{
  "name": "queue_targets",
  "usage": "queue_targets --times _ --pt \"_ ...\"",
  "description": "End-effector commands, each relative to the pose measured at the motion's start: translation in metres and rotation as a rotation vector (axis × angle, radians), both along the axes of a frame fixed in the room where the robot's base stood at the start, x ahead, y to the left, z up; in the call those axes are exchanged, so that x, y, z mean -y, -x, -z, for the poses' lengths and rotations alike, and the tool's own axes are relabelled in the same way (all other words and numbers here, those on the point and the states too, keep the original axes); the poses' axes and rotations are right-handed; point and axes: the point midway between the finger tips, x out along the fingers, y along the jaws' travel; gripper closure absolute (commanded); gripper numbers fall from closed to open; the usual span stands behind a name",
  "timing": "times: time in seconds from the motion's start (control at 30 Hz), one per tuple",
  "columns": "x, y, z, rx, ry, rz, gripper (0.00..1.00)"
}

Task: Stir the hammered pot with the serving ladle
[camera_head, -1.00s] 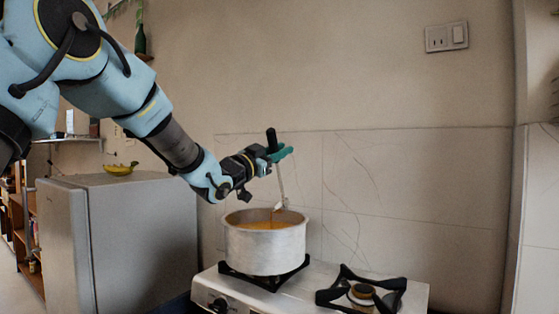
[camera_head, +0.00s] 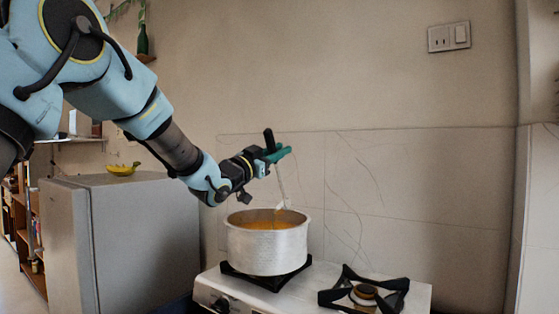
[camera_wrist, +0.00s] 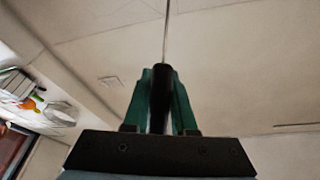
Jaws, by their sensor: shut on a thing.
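The hammered pot (camera_head: 268,250) is a silver pot of orange liquid standing on the left burner of the stove. My gripper (camera_head: 275,154) is above the pot and shut on the black handle of the serving ladle (camera_head: 268,138). The ladle's thin shaft (camera_head: 281,183) slants down toward the pot, with its lower end at the orange liquid. Its bowl is not clearly visible. In the wrist view, the green fingers of my gripper (camera_wrist: 160,100) hold the black handle between them, and the shaft (camera_wrist: 166,35) runs away from it.
The white stove (camera_head: 300,296) has an empty right burner (camera_head: 364,293). A grey fridge (camera_head: 140,235) stands at the left with a yellow bowl (camera_head: 121,170) on top. A tiled wall (camera_head: 420,200) is behind the stove.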

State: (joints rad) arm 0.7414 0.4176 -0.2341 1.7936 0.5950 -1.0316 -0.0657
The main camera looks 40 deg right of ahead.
Motion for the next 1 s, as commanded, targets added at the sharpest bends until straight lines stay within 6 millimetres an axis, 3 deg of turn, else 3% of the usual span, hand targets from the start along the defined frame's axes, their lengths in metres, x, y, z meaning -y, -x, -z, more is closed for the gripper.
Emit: queue_targets --times 1.0 --pt "-0.036 -0.030 0.006 -0.151 0.177 0.000 1.00"
